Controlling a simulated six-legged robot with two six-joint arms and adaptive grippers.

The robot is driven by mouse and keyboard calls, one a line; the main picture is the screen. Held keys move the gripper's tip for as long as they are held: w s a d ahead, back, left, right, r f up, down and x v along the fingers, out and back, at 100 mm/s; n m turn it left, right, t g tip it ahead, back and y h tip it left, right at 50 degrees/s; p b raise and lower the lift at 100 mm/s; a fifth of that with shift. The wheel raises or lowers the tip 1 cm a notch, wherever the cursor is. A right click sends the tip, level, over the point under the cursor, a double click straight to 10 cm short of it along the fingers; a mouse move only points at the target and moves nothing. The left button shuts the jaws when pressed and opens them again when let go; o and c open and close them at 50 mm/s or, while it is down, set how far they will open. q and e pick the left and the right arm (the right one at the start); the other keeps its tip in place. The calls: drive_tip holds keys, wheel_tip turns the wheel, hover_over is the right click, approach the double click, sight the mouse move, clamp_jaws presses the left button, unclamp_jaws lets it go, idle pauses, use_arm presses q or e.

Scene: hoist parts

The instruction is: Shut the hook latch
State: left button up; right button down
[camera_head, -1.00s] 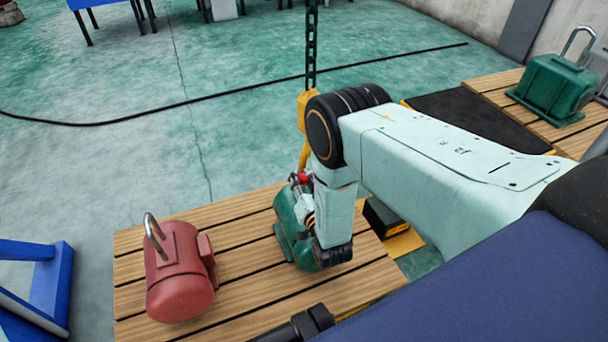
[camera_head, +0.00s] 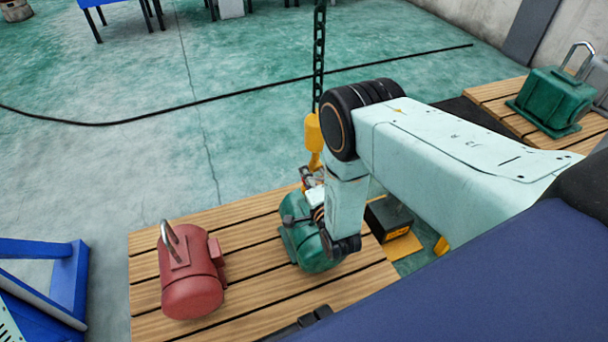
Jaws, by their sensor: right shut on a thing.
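A yellow hoist hook (camera_head: 314,135) hangs on a dark chain (camera_head: 319,50) above a green motor (camera_head: 298,238). The motor sits on the slatted wooden pallet (camera_head: 250,290). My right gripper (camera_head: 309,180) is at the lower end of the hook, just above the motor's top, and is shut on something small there. The wrist and forearm hide part of the hook, and the latch cannot be made out clearly. Whether the motor's lifting eye is inside the hook cannot be told. My left gripper is not in view.
A red motor (camera_head: 192,285) with a metal eye stands left on the same pallet. Another green motor (camera_head: 552,98) stands on a pallet at the right. A black box (camera_head: 388,218) lies beside my right wrist. A blue frame (camera_head: 68,280) is at lower left. Open floor lies behind.

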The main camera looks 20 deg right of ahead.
drive_tip(key=shift+d+r+m+y+p, duration=0.3)
drive_tip(key=shift+r+m, duration=0.2)
drive_tip(key=shift+m, duration=0.4)
drive_tip(key=shift+d+r+m+y+p, duration=0.25)
drive_tip(key=shift+r+m+p, duration=0.2)
drive_tip(key=shift+m, duration=0.45)
drive_tip(key=shift+d, duration=0.15)
drive_tip(key=c, duration=1)
unclamp_jaws()
